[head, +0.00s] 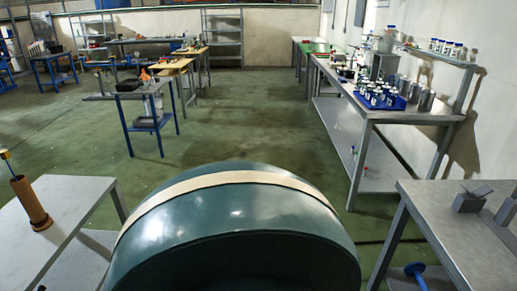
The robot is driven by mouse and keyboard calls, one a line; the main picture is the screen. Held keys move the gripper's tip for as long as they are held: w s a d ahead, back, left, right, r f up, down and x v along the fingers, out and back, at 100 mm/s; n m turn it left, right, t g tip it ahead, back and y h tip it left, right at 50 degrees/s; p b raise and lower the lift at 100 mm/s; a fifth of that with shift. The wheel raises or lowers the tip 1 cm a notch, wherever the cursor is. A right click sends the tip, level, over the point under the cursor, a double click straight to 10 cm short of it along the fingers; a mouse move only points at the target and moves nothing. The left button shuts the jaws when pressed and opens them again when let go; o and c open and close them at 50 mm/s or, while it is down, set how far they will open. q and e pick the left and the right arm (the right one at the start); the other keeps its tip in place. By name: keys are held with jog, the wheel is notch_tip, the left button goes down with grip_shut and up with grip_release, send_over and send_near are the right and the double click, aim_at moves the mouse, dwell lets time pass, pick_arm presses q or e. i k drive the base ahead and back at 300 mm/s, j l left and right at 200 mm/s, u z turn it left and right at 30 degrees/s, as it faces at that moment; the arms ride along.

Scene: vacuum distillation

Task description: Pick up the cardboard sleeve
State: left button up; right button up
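The cardboard sleeve (29,203) appears to be the brown tube at the left of the head view. It stands, slightly tilted in the picture, on a grey metal table (75,200). A thin rod with a yellow and blue end (6,158) shows at its top; I cannot tell whether the rod is in the sleeve or behind it. Neither of my grippers is in view.
A grey table (440,235) at the right carries grey metal blocks (470,200). A long bench (400,115) along the right wall holds bottles and a blue tray. A small blue-legged table (145,90) stands ahead. Green floor (255,110) between is open.

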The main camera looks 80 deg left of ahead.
aim_at(40, 221)
jog(key=u, duration=4.25)
jog(key=i+l+u, duration=0.1)
jog(key=i+l, duration=0.45)
jog(key=i+l+u, duration=0.1)
jog(key=i+l, duration=0.4)
jog(key=l, duration=0.15)
